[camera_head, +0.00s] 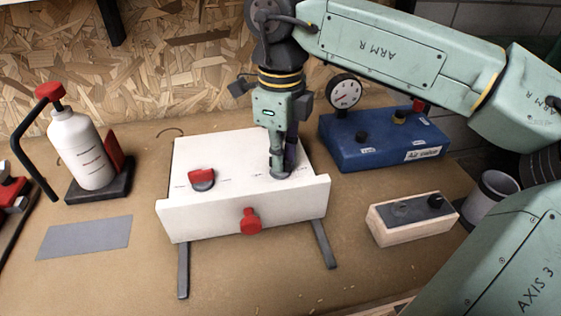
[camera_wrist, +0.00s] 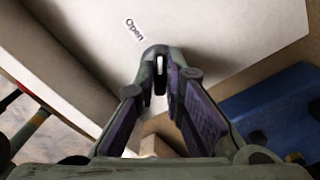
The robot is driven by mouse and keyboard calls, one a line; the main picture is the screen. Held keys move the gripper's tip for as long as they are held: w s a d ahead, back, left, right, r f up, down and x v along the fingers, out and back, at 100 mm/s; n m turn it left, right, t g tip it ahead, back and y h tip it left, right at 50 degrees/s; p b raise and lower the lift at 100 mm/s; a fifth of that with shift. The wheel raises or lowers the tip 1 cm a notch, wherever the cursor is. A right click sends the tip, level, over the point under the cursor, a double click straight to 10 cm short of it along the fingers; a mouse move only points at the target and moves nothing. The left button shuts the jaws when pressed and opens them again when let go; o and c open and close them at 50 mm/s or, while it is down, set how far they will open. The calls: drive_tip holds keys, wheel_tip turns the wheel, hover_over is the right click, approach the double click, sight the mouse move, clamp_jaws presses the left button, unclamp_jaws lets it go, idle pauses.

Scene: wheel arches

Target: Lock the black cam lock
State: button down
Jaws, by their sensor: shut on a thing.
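A white box (camera_head: 235,218) stands on the bench with a red knob (camera_head: 203,178) on its top left and a red knob (camera_head: 250,220) on its front. My gripper (camera_head: 279,168) points down at the right side of the box's top. In the wrist view my gripper's fingertips (camera_wrist: 161,58) are drawn together at the box surface, near a printed "Open" label (camera_wrist: 134,30). The black cam lock is not clearly visible; the fingertips cover the spot where they are shut on it. Which way it is turned cannot be told.
A blue box (camera_head: 375,145) with a gauge stands behind right. A wooden block (camera_head: 410,224) with a black knob and a grey cup (camera_head: 490,196) are at the right. A white bottle (camera_head: 80,150) stands left beside a grey plate (camera_head: 85,237).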

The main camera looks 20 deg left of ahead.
drive_tip(key=m+b, duration=0.2)
drive_tip(key=m, duration=0.4)
drive_tip(key=shift+f+m, duration=0.1)
drive_tip(key=shift+m, duration=0.2)
drive_tip(key=m+b, duration=0.1)
drive_tip(key=m, duration=0.2)
drive_tip(key=shift+m, duration=0.3)
drive_tip(key=m, duration=0.3)
drive_tip(key=shift+m, duration=0.3)
drive_tip(key=m, duration=1.2)
drive_tip(key=shift+m, duration=0.4)
drive_tip(key=c, duration=1.7)
unclamp_jaws()
